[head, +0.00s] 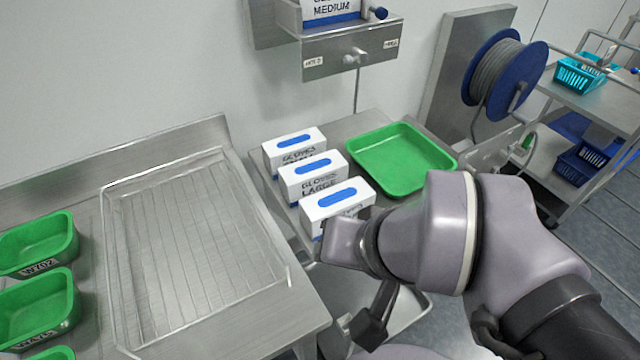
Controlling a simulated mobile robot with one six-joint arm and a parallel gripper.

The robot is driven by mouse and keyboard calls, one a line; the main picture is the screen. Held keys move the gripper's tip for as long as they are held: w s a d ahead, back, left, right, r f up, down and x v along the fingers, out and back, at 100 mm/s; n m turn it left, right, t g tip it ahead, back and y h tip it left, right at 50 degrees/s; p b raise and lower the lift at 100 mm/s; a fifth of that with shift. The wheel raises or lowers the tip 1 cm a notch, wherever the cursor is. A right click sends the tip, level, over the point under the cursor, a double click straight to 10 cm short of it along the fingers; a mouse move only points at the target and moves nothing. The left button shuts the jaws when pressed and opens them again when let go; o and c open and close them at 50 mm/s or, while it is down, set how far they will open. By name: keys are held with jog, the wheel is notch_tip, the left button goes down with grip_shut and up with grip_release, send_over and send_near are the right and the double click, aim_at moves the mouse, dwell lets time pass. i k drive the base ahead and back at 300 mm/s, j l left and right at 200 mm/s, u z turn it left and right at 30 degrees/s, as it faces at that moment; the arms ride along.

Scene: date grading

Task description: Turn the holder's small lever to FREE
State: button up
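The metal holder (330,58) is fixed to the wall at the top, with a white box marked MEDIUM (330,10) in it. Its small pale lever (355,57) sits on the front face between two small labels. The left label (313,62) and right label (391,43) are too small to read surely. Which label the lever points to is unclear. A dark part of my gripper (370,328) shows at the lower middle, below the glove boxes and well away from the lever. My wrist hides the rest, so its opening cannot be told.
Three white glove boxes (318,178) and a green tray (388,130) stand on the side table below the holder. A blue cable reel (522,75) is at the right. Wall space around the lever is clear.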

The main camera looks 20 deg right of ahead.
aim_at(356, 54)
jog(key=k+l+u, duration=0.2)
jog(key=l, duration=0.25)
jog(key=l+u, duration=0.25)
jog(key=l, duration=0.2)
jog(key=k+l+u, duration=0.2)
jog(key=l, duration=0.2)
jog(key=i+l+u, duration=0.35)
jog(key=l, duration=0.15)
jog(key=l+u, duration=0.3)
jog(key=l, duration=0.25)
jog(key=i+l+u, duration=0.15)
jog(key=l+u, duration=0.2)
jog(key=l, duration=0.25)
jog(key=l+u, duration=0.35)
jog(key=l, duration=0.25)
